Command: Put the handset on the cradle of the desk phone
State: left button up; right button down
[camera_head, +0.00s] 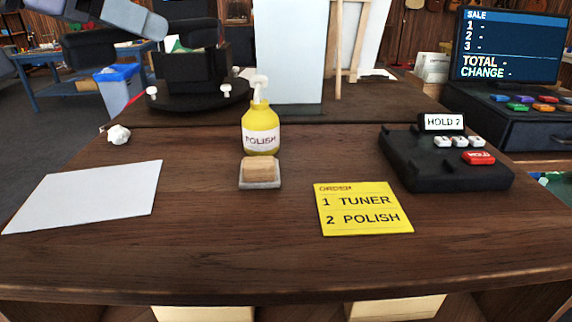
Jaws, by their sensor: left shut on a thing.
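The desk phone (440,165) is a black base at the right of the counter, with white keys, a red key and a "HOLD 2" sign at its back. No handset rests on it. My left gripper (152,26) comes in at the top left, high and far from the phone. It is shut on a dark handset (202,34), which appears to show on both sides of the fingers against a dark background. Its exact outline and where the fingers grip are hard to tell. My right gripper is not in view.
A yellow polish bottle (260,130), a block on a small tray (260,184), a yellow order note (364,209), white paper (90,194) and a crumpled ball (119,134) lie on the counter. A black round stand (190,104) is behind. A register (525,115) stands right.

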pick_arm(q)
notch_tip(320, 180, down, 15)
jog(key=shift+r+b, duration=0.1)
jog(key=shift+b, duration=1.1)
notch_tip(320, 180, down, 5)
jog(key=shift+r+b, duration=0.1)
jog(key=shift+b, duration=0.25)
jog(key=shift+f, duration=0.3)
jog(key=o, duration=1.3)
jog(key=shift+c, duration=0.2)
jog(key=shift+r, duration=0.1)
